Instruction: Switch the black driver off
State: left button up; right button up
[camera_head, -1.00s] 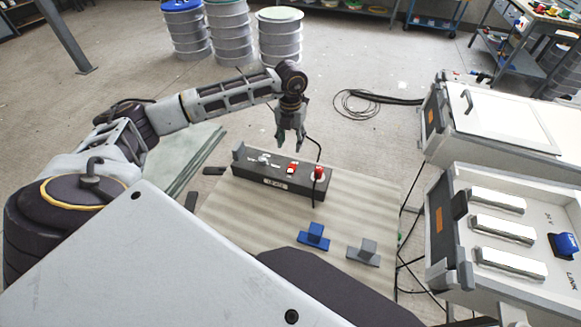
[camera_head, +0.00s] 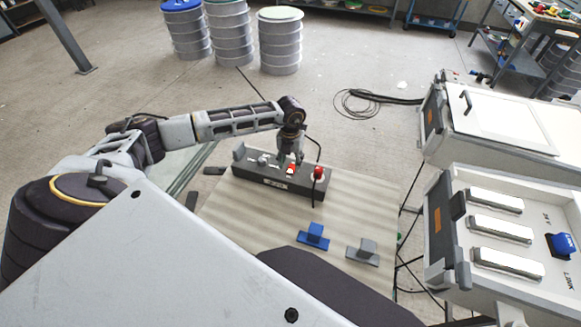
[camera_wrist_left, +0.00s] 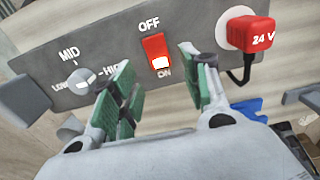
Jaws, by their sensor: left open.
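The black driver (camera_head: 300,192) is a long dark box on the striped table. In the left wrist view its face (camera_wrist_left: 196,22) shows a red rocker switch (camera_wrist_left: 155,48) between the words OFF and ON. The switch glows at its ON end. A grey knob (camera_wrist_left: 80,80) is marked LOW, MID and HIGH, and a red 24 V plug (camera_wrist_left: 246,34) sits at the other end. My left gripper (camera_head: 290,160) is open just above the switch, with its green-padded fingers on either side of the ON end. Contact cannot be told. My right gripper is not in view.
A blue block (camera_head: 314,237) and a grey block (camera_head: 364,251) lie on the table (camera_head: 262,222) in front of the driver. A white panel box (camera_head: 490,201) stands to the right. A black cable rises behind the driver's plug end.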

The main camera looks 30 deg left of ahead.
aim_at(290, 171)
pick_arm(q)
notch_tip(290, 171, down, 2)
jog(key=shift+f, duration=0.75)
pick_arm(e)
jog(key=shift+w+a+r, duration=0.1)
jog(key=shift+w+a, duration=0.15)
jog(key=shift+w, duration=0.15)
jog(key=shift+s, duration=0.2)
